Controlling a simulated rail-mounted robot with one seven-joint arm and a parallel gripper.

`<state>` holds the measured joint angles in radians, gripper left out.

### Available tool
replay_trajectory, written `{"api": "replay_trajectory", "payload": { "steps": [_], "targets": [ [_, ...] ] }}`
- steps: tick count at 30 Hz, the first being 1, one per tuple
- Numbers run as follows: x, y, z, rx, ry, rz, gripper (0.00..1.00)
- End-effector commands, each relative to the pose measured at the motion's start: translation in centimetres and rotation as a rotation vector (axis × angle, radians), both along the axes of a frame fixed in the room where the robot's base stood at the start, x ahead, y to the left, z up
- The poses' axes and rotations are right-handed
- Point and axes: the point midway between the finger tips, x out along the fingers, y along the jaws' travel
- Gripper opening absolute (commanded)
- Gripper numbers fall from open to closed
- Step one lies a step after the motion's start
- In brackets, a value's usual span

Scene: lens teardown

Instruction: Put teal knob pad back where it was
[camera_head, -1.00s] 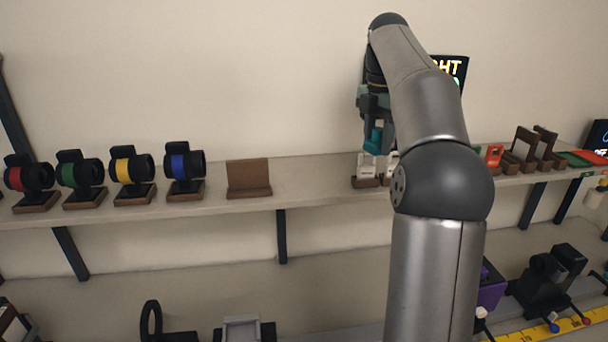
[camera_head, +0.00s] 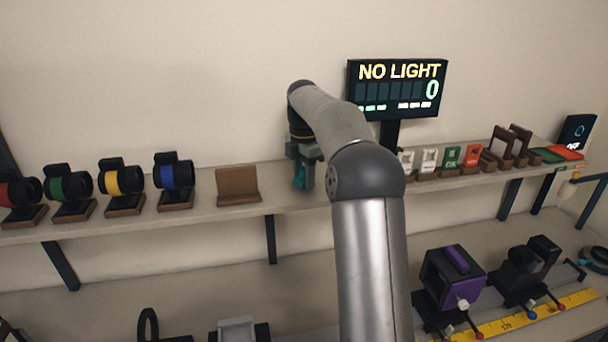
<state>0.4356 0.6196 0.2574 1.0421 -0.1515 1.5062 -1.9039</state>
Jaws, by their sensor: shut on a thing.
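My gripper (camera_head: 304,182) hangs just above the upper shelf (camera_head: 285,202), right of an empty brown wooden stand (camera_head: 237,186). It is shut on a small teal piece (camera_head: 299,177), which looks like the teal knob pad. The fingers cover much of the piece, so its shape and exact grip are unclear. I cannot tell whether it touches the shelf.
Lenses with red, green, yellow (camera_head: 124,180) and blue bands stand on the shelf at left. Small white, green (camera_head: 451,157) and red pieces in holders stand right of my arm. A "NO LIGHT" screen (camera_head: 398,88) is behind. A purple device (camera_head: 452,278) sits below.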

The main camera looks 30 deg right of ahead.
Motion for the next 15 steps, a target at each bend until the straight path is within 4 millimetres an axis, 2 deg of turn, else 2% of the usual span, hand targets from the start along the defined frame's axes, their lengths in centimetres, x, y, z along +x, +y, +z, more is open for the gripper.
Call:
{"api": "replay_trajectory", "payload": {
  "steps": [12,13,15],
  "targets": [
    [-0.04,-0.02,-0.68,0.000,-0.001,0.000,0.20],
    [-0.03,-0.02,-0.64,0.000,-0.001,0.000,0.47],
    [-0.03,-0.02,-0.60,0.000,-0.001,0.000,0.63]
  ]
}}
